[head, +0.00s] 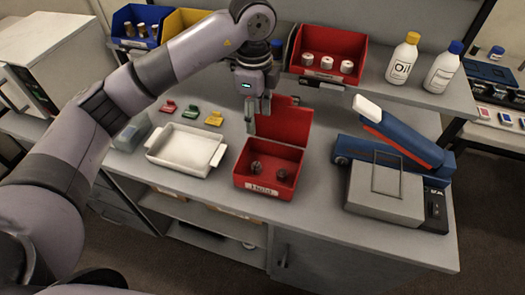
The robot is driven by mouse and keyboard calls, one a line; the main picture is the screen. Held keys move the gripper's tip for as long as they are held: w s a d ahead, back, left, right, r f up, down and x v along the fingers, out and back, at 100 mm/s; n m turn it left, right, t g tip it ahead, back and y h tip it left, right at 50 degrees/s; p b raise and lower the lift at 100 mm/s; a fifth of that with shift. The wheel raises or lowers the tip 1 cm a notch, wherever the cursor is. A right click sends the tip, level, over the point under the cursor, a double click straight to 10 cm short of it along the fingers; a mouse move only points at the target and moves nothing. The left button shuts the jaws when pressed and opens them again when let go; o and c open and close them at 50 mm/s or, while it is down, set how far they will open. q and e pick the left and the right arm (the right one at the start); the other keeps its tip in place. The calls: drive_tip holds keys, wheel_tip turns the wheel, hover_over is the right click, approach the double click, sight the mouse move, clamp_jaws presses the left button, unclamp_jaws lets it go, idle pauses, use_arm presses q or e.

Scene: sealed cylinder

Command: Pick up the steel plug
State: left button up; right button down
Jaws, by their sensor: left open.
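A red box (243,183) with its lid raised stands open on the bench, with a white label on its front. Two small dark metallic pieces lie in it, one at the left (256,168) and one at the right (281,174). They may be steel plugs, but they are too small to tell for sure. My left gripper (257,118) is open, pointing down above and behind the box's left side, in front of the raised lid (290,122) at its left edge. Nothing shows between its fingers. My right gripper is not in view.
A white tray (180,163) stands left of the box, with small red, green and yellow pieces behind it. A blue and grey machine (385,190) stands at the right. The shelf behind holds bins, including a red one (325,75), and white bottles (402,60).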

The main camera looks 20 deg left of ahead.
use_arm(q)
drive_tip(key=p, duration=0.2)
approach(258, 164)
drive_tip(key=shift+a+f, duration=0.15)
drive_tip(key=shift+a, duration=0.3)
drive_tip(key=f+p, duration=0.1)
drive_tip(key=f, duration=0.2)
drive_tip(key=shift+w+f, duration=0.15)
drive_tip(key=shift+w, duration=0.05)
drive_tip(key=shift+d+f, duration=0.1)
drive_tip(key=shift+f, duration=0.5)
drive_tip(key=shift+s+d+f+p, duration=0.1)
drive_tip(key=shift+s+f+p, duration=0.1)
drive_tip(key=shift+p, duration=0.15)
drive_tip(key=f, duration=0.1)
drive_tip(key=f+p, duration=0.1)
drive_tip(key=f, duration=0.1)
drive_tip(key=shift+s+d+f+p, duration=0.15)
drive_tip(key=shift+d+f+p, duration=0.15)
drive_tip(key=shift+d+p, duration=0.1)
drive_tip(key=shift+f, duration=0.65)
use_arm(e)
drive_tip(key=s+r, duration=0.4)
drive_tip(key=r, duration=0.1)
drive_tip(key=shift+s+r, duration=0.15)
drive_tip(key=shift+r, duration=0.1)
